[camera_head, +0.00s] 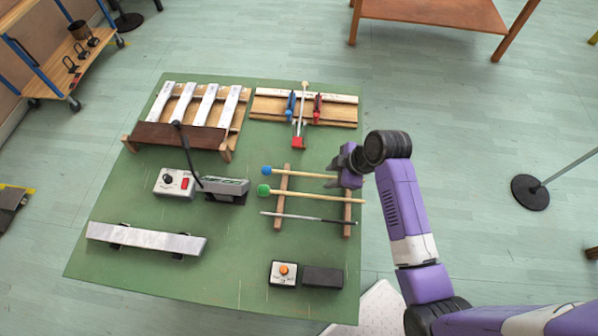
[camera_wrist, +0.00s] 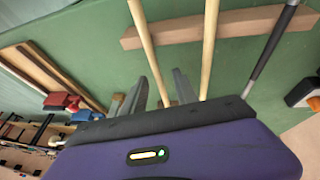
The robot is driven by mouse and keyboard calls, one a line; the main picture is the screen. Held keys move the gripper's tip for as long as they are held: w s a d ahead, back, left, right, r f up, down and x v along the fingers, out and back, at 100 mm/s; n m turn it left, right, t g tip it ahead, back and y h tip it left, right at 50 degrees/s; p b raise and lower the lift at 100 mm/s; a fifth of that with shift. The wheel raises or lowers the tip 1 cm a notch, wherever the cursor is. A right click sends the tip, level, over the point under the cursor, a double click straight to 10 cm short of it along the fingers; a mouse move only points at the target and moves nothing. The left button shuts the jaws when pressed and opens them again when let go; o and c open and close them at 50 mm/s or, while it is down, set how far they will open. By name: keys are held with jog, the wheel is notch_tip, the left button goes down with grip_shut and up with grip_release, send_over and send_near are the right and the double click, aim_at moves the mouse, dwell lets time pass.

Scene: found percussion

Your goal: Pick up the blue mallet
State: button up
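The blue mallet lies across a wooden rack, its blue head (camera_head: 266,170) at the left and its pale handle running right to my gripper (camera_head: 341,168). In the wrist view, my gripper's fingers (camera_wrist: 158,88) are apart, with the blue mallet's pale handle (camera_wrist: 148,50) passing between them. A gap shows beside the handle. The mallet's head is out of the wrist view, and the handle's end is hidden behind my gripper in the head view.
The green mallet (camera_head: 263,190) lies parallel and close by, its handle (camera_wrist: 210,50) just right of my fingers in the wrist view. A grey rod (camera_head: 300,216) lies beyond. The rack (camera_head: 279,205) rests on a green table (camera_head: 150,270). Red and blue clamps (camera_head: 317,105) stand behind.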

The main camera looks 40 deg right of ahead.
grip_shut()
dwell(1.4)
